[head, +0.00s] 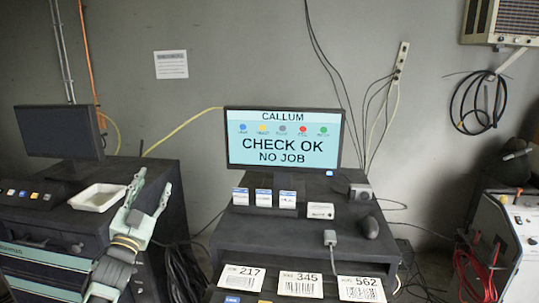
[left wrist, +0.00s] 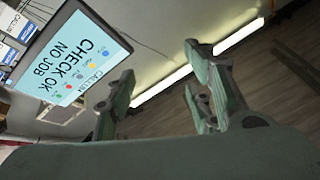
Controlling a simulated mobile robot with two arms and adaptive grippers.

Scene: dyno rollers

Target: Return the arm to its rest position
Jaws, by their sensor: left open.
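My left gripper (head: 146,200) is at the left of the head view, raised in front of the left cabinet, its pale green fingers apart with nothing between them. It also shows in the left wrist view (left wrist: 160,108), where the two fingers stand wide apart and empty. My right gripper is in neither view. The monitor (head: 284,139) on the middle desk reads "CALLUM", "CHECK OK" and "NO JOB". It shows tilted at the upper left of the left wrist view (left wrist: 66,55).
A white tray (head: 97,197) lies on the left cabinet, close to my left gripper. Labels 217 (head: 241,278), 345 (head: 300,285) and 562 (head: 361,289) lie at the middle desk's front. A mouse (head: 370,228) sits on that desk. A white machine (head: 510,240) stands at the right.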

